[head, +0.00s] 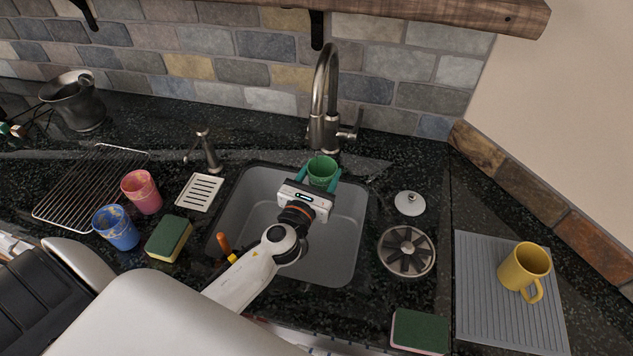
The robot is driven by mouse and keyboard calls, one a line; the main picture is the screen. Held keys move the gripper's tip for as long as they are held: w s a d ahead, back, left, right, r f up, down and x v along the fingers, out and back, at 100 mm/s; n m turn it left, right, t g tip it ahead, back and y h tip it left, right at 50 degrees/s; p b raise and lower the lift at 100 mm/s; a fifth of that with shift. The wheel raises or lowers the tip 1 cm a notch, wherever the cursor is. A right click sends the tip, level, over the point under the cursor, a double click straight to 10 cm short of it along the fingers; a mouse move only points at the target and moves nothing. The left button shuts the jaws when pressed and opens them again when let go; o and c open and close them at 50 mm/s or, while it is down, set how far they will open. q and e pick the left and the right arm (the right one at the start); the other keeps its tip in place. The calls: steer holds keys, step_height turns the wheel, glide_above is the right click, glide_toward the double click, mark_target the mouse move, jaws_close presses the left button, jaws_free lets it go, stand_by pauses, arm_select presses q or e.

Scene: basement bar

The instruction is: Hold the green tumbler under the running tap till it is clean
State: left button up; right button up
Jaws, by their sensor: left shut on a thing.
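The green tumbler (322,166) is over the back of the grey sink (345,262), upright or nearly so with its mouth up. My left gripper (320,176) is shut on it, with one green-tipped finger on each side. The curved metal tap (325,98) stands behind the sink, and the tumbler is just below its spout in the picture. I cannot make out a water stream or any dirt on the tumbler. The gripper body hides the tumbler's lower part. My right gripper is not in view.
Left of the sink are a pink cup (142,191), a blue cup (116,228), a sponge (168,238), a soap dish (200,192) and a wire rack (85,190). Right are a strainer (406,252), a white knob-topped lid (409,203), another sponge (419,331) and a yellow mug (522,268) on a ridged mat (480,300).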

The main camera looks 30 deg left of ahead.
arm_select(q)
steer(key=s+d+b, duration=0.1)
steer(key=s+d, duration=0.3)
steer(key=s, duration=0.2)
steer(key=shift+s+d, duration=0.25)
steer(key=shift+s, duration=0.05)
stand_by(0.5)
stand_by(1.2)
steer(key=s+d+r+p, duration=0.2)
steer(key=s+r, duration=0.2)
steer(key=shift+d+p, duration=0.4)
stand_by(0.4)
